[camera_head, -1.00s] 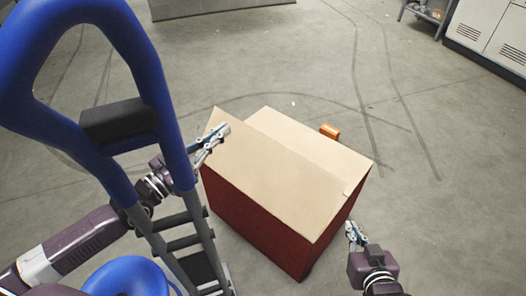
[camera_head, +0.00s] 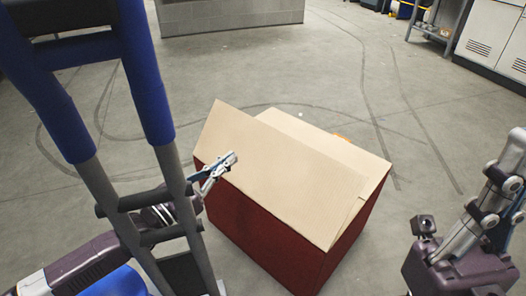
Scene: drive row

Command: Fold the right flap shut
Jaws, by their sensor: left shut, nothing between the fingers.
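A dark red box (camera_head: 265,225) with tan flaps stands on the floor at the centre. Its broad near flap (camera_head: 275,165) slants over the top, with its far left corner sticking up. A far flap (camera_head: 340,148) shows behind it, reaching out to the right. A narrow tan strip (camera_head: 352,212) shows at the right end, partly hidden. My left gripper (camera_head: 232,156) is shut and empty, in front of the near flap's left part; I cannot tell whether it touches. My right gripper (camera_head: 508,160) is at the right edge, apart from the box, its fingertips unclear.
A blue and grey hand truck (camera_head: 145,70) stands close at the left, with my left arm behind its bars. A grey block (camera_head: 230,15) is at the back. White cabinets (camera_head: 495,40) are at the back right. Floor right of the box is clear.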

